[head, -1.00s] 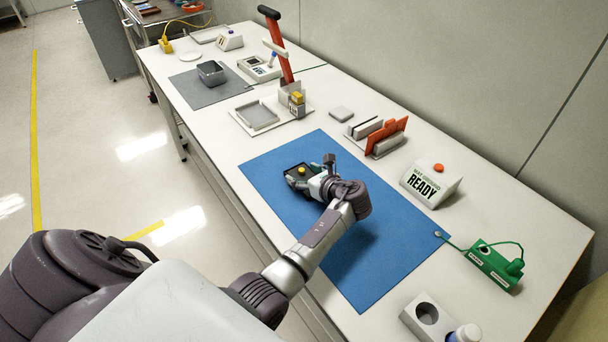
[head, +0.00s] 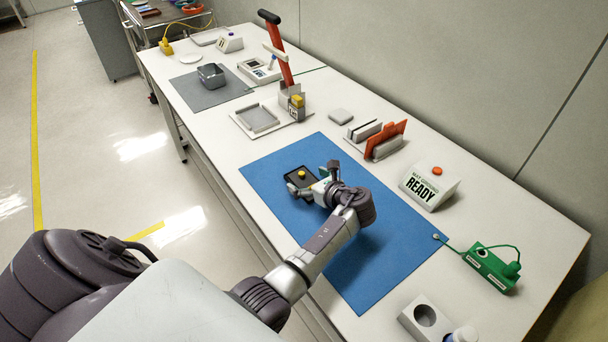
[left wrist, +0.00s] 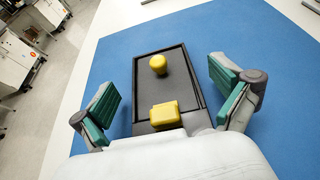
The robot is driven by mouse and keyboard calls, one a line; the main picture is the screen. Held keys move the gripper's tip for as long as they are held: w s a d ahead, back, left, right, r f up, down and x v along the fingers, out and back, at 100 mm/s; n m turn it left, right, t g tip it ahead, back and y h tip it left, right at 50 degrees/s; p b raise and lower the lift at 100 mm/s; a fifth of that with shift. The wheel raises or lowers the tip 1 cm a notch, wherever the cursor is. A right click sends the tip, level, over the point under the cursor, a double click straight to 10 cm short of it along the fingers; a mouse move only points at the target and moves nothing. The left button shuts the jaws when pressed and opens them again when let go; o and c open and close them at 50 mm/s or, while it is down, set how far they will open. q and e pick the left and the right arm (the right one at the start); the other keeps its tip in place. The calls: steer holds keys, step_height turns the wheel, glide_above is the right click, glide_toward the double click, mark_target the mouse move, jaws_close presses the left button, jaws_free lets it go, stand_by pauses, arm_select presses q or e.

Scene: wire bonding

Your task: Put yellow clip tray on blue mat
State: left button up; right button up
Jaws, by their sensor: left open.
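The yellow clip tray is a flat black tray (head: 296,172) with a yellow knob and a yellow block on it. It lies on the blue mat (head: 390,235), toward the mat's far left part. In the left wrist view the tray (left wrist: 182,75) rests flat with blue mat (left wrist: 270,50) around it. My left gripper (head: 312,178) is open at the tray's near end. Its green-padded fingers stand apart on both sides of the tray, with gaps to its sides in the left wrist view. The gripper hides the tray's near end in the head view. My right gripper is not in view.
A white sign box reading READY (head: 430,187) and an orange-and-grey rack (head: 384,140) stand behind the mat. A green box (head: 492,268) with a cord is at right. A grey tray (head: 257,118) lies beyond the mat. The mat's right part is clear.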

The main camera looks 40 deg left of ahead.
arm_select(q)
steer(key=p+v, duration=0.5)
steer(key=v, duration=0.4)
steer(key=shift+s+d+r+p, duration=0.15)
steer(key=shift+d+r+p, duration=0.05)
steer(key=shift+d+p, duration=0.15)
steer(key=shift+s+d, duration=0.1)
steer(key=shift+d, duration=0.1)
steer(key=shift+f, duration=0.1)
